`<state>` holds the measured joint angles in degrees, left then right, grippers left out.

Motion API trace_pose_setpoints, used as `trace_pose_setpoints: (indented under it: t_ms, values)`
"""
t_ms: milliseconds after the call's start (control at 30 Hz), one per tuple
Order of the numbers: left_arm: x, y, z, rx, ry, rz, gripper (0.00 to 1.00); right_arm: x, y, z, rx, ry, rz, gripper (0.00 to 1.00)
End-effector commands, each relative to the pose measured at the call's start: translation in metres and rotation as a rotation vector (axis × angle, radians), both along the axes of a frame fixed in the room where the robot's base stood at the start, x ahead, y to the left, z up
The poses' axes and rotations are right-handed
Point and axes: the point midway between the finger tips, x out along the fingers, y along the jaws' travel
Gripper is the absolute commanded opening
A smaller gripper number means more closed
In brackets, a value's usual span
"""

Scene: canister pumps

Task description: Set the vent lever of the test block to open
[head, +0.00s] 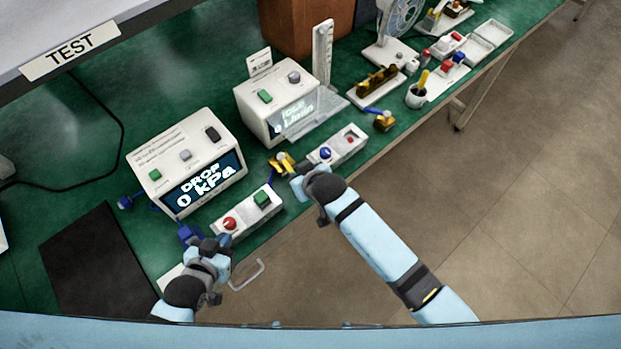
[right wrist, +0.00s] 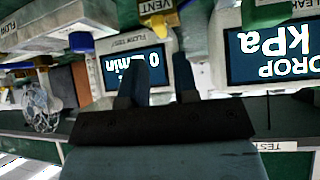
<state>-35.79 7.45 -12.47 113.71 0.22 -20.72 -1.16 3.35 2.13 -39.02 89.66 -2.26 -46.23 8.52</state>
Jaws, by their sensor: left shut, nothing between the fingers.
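In the right wrist view, turned upside down, a white VENT label (right wrist: 157,7) sits by a yellow part (right wrist: 160,24), which seems to belong to the vent lever. In the head view, a yellow piece (head: 283,163) lies between two low white blocks, just left of my right gripper (head: 298,178). The lever's setting cannot be read. My right gripper's fingers stand apart in the wrist view (right wrist: 160,82), with nothing seen between them. My left gripper (head: 222,246) is shut and empty at the table's front edge, near a blue fitting (head: 189,233).
The DROP 0 kPa box (head: 187,165) and a second display box (head: 279,98) stand behind. A low block (head: 248,213) has red and green buttons; another block (head: 337,147) stands right. A black mat (head: 95,262) lies left. Small parts and trays line the right side.

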Motion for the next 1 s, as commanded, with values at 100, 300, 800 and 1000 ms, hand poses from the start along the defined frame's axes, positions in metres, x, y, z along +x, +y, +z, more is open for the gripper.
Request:
trace_pose_setpoints:
  t_ms: [100,300,800,1000]
  values:
    - [0.0,0.0,-0.002,-0.001,0.0,-0.001,0.0,-0.017,-0.011,0.018,0.001,0.0,-0.001,0.28]
    - [0.0,0.0,-0.004,0.0,0.0,-0.001,0.0,-0.035,-0.023,0.041,0.001,0.0,-0.001,0.28]
    - [0.001,-0.002,-0.002,-0.003,-0.001,-0.003,0.0,-0.042,-0.028,0.05,0.0,0.004,-0.004,0.28]
    - [0.001,-0.001,-0.002,-0.001,-0.002,-0.003,0.0,-0.071,-0.08,0.061,-0.016,0.092,-0.098,0.28]
